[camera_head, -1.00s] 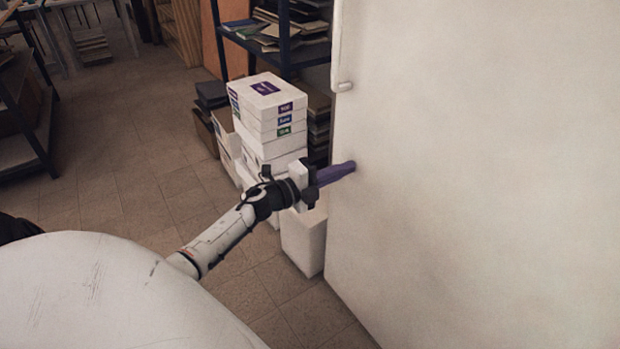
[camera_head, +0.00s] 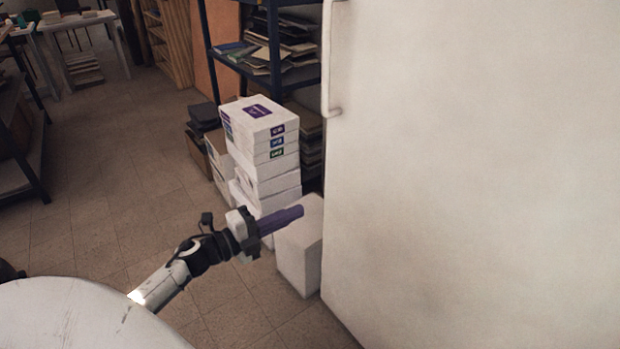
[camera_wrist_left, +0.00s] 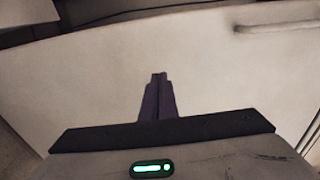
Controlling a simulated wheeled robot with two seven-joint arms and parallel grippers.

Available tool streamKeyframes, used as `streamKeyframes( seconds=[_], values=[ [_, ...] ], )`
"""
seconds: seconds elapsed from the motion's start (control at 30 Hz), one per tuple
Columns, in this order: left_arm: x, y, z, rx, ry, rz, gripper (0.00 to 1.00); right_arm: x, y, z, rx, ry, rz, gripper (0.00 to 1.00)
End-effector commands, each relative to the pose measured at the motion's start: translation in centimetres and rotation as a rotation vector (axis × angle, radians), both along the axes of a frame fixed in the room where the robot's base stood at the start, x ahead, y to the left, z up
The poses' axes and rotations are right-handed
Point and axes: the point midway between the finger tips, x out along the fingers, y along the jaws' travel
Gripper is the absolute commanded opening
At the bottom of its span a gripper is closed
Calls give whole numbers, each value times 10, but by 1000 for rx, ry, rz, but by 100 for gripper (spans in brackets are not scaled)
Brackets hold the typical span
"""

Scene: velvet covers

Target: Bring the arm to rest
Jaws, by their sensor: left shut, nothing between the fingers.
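My left arm comes in from the lower left in the head view. Its gripper (camera_head: 300,210) has purple fingers that are shut with nothing between them. The fingers point right, in front of a white box on the floor and apart from the large white door or panel (camera_head: 470,150). In the left wrist view the shut purple fingers (camera_wrist_left: 159,78) point at the pale panel (camera_wrist_left: 230,80), whose handle (camera_wrist_left: 278,27) shows at the upper right. My right gripper is in neither view.
A stack of white boxes (camera_head: 262,150) stands behind my left gripper, with a single white box (camera_head: 298,262) on the floor beside it. A dark blue shelf (camera_head: 275,60) with books and papers is at the back. Tiled floor (camera_head: 110,190) is open on the left.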

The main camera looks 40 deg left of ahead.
Motion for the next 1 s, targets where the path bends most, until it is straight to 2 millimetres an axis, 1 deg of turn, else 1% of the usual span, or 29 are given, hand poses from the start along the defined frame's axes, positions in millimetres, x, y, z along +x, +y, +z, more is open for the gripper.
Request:
streamKeyframes(
  seconds=[0.27, 0.37, 0.43, 0.47, 0.57, 0.6, 0.67, 0.7, 0.77, 0.8, 0.9, 1.0],
  values=[
    [-2, -1, 0, -8, 2, 2, 0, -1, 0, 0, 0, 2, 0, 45],
    [-7, -11, -5, -84, 35, 33, 0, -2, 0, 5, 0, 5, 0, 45],
    [-16, -27, -14, -208, 90, 88, 0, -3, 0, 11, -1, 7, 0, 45],
    [-21, -36, -19, -280, 125, 120, 0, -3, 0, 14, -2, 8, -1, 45],
    [-53, -76, -47, -577, 299, 258, 0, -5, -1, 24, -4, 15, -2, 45],
    [-70, -96, -61, -705, 388, 320, 0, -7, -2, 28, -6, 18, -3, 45],
    [-97, -126, -80, -870, 518, 402, 0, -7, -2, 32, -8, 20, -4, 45],
    [-114, -145, -90, -962, 600, 449, 0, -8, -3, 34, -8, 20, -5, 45],
    [-139, -173, -100, -1079, 713, 511, 0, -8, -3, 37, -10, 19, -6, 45],
    [-153, -189, -105, -1142, 779, 544, 0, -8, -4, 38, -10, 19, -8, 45],
    [-183, -223, -112, -1255, 912, 608, 0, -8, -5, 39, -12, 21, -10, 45],
    [-200, -244, -114, -1317, 992, 642, 0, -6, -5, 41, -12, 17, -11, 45]
  ],
)
